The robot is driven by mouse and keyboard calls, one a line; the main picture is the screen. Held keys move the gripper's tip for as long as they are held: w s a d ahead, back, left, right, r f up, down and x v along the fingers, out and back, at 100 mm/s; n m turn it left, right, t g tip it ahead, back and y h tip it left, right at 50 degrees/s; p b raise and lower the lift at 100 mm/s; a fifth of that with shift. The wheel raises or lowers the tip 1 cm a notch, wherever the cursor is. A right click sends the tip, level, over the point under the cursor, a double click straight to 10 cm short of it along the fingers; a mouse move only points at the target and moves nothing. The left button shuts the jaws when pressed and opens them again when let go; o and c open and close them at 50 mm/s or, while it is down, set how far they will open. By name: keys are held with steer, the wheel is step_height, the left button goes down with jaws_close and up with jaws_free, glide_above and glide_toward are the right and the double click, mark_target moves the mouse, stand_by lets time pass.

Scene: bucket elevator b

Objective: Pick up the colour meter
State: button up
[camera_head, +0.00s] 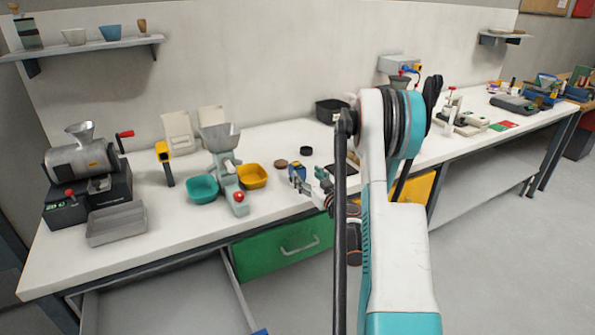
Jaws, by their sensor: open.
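My gripper (307,187) is at the end of my arm, low over the front part of the bench, right of the yellow bowl. It looks small and is partly hidden by my arm. A small blue device with a yellowish part (297,172) is right at the gripper's tips; I cannot tell whether they touch. No label is readable, so I cannot tell for certain which one is the colour meter.
The white bench (180,235) also holds a grey grinder (82,160), a metal tray (116,224), a teal bowl (202,190), a yellow bowl (251,177), a hopper mill (222,150) and a black box (331,110). A green drawer (270,253) is below. My arm hides the bench's middle.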

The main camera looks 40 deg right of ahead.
mark_target(301, 175)
steer(key=shift+x, duration=0.95)
steer(key=w+b, duration=0.1)
steer(key=w, duration=0.1)
steer(key=w+f+b, duration=0.1)
steer(key=w, duration=0.1)
steer(key=shift+w, duration=0.2)
steer(key=shift+w+d+r, duration=0.1)
steer(key=shift+w+d, duration=0.05)
steer(key=shift+w, duration=0.2)
jaws_close()
steer(key=shift+r, duration=0.15)
step_height(301, 175, up, 20)
steer(key=p, duration=0.6)
